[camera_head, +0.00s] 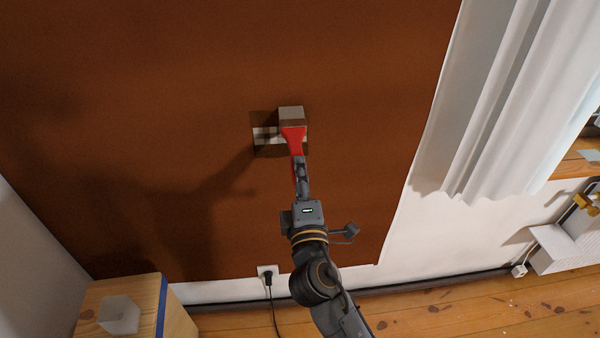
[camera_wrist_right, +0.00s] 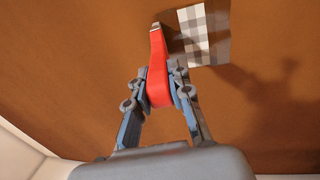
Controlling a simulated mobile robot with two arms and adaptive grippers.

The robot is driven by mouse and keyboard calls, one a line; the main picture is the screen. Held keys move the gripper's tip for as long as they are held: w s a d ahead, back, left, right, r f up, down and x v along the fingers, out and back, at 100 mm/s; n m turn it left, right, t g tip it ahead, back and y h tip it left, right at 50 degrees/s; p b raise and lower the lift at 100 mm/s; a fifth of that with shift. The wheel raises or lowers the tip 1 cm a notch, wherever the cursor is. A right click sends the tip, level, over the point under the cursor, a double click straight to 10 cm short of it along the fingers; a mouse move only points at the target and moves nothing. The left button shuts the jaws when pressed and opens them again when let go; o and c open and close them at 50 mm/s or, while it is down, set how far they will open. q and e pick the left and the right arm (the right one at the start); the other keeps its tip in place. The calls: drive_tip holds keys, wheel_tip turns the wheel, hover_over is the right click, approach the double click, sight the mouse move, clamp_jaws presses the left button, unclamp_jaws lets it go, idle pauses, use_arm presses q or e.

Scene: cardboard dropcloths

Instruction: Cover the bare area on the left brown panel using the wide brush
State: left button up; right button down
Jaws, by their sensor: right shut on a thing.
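The brown panel (camera_head: 160,110) fills most of the head view. A small bare area (camera_head: 264,134) near its middle shows as a pale strip between darker brown bands. In the right wrist view this bare area (camera_wrist_right: 215,40) looks chequered white and grey. The wide brush (camera_head: 293,134) has a red handle and a grey-brown head, which overlaps the right side of the bare area. My right gripper (camera_head: 299,168) is shut on the red handle (camera_wrist_right: 158,68), below the bare area. Whether the bristles touch the panel I cannot tell. My left gripper is out of view.
A wooden box (camera_head: 135,308) with a translucent cup (camera_head: 119,315) stands at lower left. A socket with a black plug (camera_head: 268,273) is low on the panel. A white curtain (camera_head: 510,100) hangs at right. The panel around the bare area is clear.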

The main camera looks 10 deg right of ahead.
use_arm(q)
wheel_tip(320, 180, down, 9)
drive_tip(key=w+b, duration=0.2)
drive_tip(key=b, duration=0.8)
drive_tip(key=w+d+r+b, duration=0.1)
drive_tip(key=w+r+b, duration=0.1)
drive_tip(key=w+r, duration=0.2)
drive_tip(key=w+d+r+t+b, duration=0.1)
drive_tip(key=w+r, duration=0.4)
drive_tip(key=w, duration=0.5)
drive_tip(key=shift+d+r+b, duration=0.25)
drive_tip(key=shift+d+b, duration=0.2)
drive_tip(key=shift+b, duration=0.2)
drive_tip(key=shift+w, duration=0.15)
